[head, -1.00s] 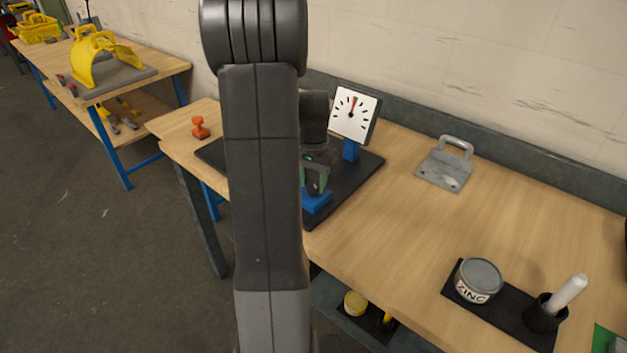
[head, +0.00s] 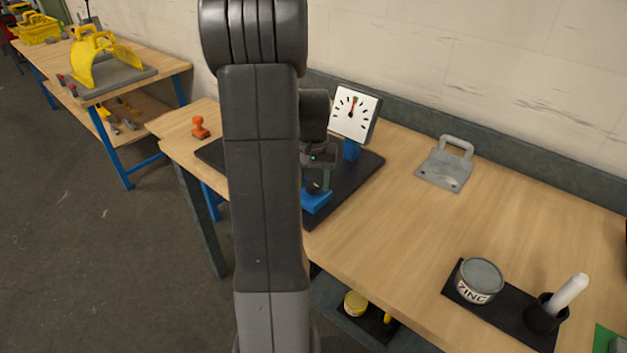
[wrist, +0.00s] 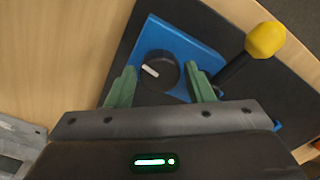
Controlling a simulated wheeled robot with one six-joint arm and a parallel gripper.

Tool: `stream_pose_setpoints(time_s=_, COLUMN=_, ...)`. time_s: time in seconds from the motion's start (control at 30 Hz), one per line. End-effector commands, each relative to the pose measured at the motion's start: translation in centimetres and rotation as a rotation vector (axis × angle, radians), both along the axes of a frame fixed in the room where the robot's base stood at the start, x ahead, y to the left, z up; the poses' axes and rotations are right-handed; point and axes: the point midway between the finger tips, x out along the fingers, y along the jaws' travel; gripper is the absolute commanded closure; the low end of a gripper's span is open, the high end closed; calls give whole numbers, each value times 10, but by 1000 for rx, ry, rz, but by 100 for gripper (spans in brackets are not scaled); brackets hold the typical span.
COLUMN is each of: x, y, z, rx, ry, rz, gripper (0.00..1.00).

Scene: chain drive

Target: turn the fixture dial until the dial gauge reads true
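The fixture dial (wrist: 159,71) is a round black knob with a white pointer line, set on a blue block (wrist: 190,50). In the wrist view the pointer slants to the upper left. The dial also shows in the head view (head: 314,186), partly covered. The dial gauge (head: 354,113) has a white square face on a blue post; its red needle points almost straight up, at or close to a small green mark. My gripper (wrist: 161,67) is open, its green fingers apart and empty. In the head view my gripper (head: 319,168) is just above the dial.
A black lever with a yellow knob (wrist: 265,40) rises beside the blue block. The fixture stands on a dark plate (head: 368,171). A grey handled plate (head: 445,170), a zinc tin (head: 480,281) and an orange stamp (head: 200,127) are on the bench. The bench middle is clear.

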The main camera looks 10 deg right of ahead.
Motion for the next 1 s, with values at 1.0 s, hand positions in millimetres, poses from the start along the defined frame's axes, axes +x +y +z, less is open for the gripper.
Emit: stream_pose_setpoints(time_s=1.0, x=0, y=0, z=127, rx=0, ry=-2, rz=-1, gripper=52)
